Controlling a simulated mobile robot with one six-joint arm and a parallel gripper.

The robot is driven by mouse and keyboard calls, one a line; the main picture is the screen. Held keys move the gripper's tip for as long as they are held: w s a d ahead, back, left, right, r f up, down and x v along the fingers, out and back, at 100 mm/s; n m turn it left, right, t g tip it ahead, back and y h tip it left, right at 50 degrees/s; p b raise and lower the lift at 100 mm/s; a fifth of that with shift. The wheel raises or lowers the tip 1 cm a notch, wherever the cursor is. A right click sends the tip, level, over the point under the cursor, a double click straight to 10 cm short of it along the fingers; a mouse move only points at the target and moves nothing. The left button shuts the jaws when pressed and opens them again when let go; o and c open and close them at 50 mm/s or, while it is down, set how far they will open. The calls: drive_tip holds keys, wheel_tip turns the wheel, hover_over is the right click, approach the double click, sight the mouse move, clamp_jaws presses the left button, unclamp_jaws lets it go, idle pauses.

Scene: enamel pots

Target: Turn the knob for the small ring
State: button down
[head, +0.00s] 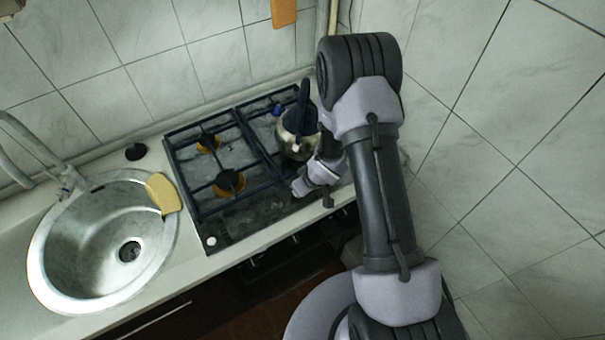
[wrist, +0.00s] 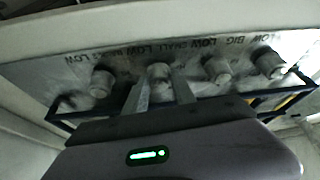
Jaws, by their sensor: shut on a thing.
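In the wrist view, a row of several pale, worn knobs sticks out of the stove's front panel (wrist: 130,62). My gripper (wrist: 161,86) has its two fingers on either side of one knob (wrist: 159,70), second from the left, and is shut on it. Dark lettering runs along the panel above the knobs; a word like SMALL shows near the held knob, though the print is blurred. Another knob (wrist: 101,80) is to its left, and two more, a near one (wrist: 217,67) and a far one (wrist: 268,62), are to its right. In the head view the held knob is hidden.
A gas stove (head: 220,222) with dark grates is set in the counter. A metal kettle (head: 297,142) stands on its right side, close to my wrist. A round sink (head: 100,270) with a yellow sponge (head: 163,194) on its rim is at left. A tiled wall borders the right.

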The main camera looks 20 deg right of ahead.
drive_tip(key=n+p, duration=0.2)
drive_tip(key=p, duration=0.1)
drive_tip(key=n+y+p, duration=0.1)
drive_tip(key=n+p, duration=0.1)
drive_tip(key=p, duration=0.2)
drive_tip(key=shift+w+d+r+g, duration=0.1)
drive_tip(key=shift+d+r+g, duration=0.05)
drive_tip(key=shift+r+g, duration=0.25)
drive_tip(key=shift+f+n+g+y+p, duration=0.2)
drive_tip(key=shift+n+g+y+p, duration=0.1)
drive_tip(key=shift+n+p, duration=0.45)
drive_tip(key=shift+f+n+g+y+p, duration=0.2)
drive_tip(key=shift+n+y+p, duration=0.1)
drive_tip(key=shift+n+p, duration=0.45)
drive_tip(key=c, duration=1)
unclamp_jaws()
drive_tip(key=shift+c, duration=0.2)
drive_tip(key=p+v, duration=0.3)
drive_tip(key=v, duration=1.4)
drive_tip(key=shift+r, duration=0.25)
